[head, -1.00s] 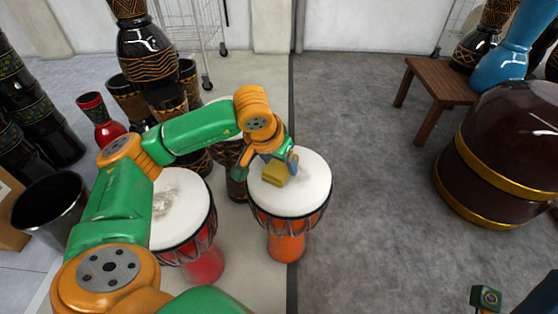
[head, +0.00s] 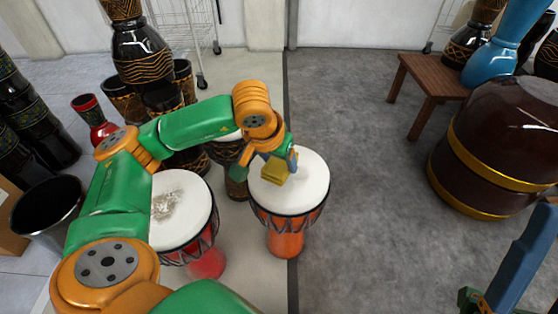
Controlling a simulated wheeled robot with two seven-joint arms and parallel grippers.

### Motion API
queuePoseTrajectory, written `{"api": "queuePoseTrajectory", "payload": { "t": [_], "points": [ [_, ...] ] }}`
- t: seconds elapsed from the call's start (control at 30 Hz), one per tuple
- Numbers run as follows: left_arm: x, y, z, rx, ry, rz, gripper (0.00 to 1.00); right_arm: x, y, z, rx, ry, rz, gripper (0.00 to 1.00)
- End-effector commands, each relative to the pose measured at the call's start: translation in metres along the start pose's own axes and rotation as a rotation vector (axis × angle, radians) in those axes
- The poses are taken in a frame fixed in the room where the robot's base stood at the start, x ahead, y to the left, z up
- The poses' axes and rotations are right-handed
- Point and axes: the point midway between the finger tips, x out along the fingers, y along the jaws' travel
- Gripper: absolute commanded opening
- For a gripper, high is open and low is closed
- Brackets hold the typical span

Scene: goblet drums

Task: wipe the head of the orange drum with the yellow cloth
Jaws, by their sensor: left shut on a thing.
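The orange drum (head: 286,238) stands upright in the middle, with a white head (head: 303,195). The yellow cloth (head: 275,172) is a small folded block at the upper left part of that head, seemingly touching it. My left gripper (head: 279,162) is shut on the cloth from above and hides part of it. The visible part of the head looks mostly white; the patch under the cloth is hidden. My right gripper (head: 500,280) shows only in part at the bottom right corner, away from the drum, its opening unclear.
A red drum (head: 207,262) with a grey smudge on its head stands close on the left. A dark patterned drum (head: 233,188) is just behind. A large brown barrel drum (head: 495,140) and a wooden bench (head: 432,84) are at right. The grey floor between is clear.

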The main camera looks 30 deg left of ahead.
Motion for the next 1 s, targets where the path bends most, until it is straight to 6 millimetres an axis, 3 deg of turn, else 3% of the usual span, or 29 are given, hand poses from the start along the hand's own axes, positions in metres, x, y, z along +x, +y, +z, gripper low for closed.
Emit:
{"api": "queuePoseTrajectory", "payload": {
  "t": [0.47, 1.0],
  "points": [
    [-0.011, 0.000, -0.003, -0.003, 0.001, -0.001, 0.23, -0.002, 0.005, 0.043, -0.004, -0.238, 0.013, 0.50],
    [-0.019, 0.000, -0.006, -0.005, 0.001, -0.002, 0.23, -0.019, 0.010, 0.089, -0.007, -0.499, 0.028, 0.50]
  ]
}}
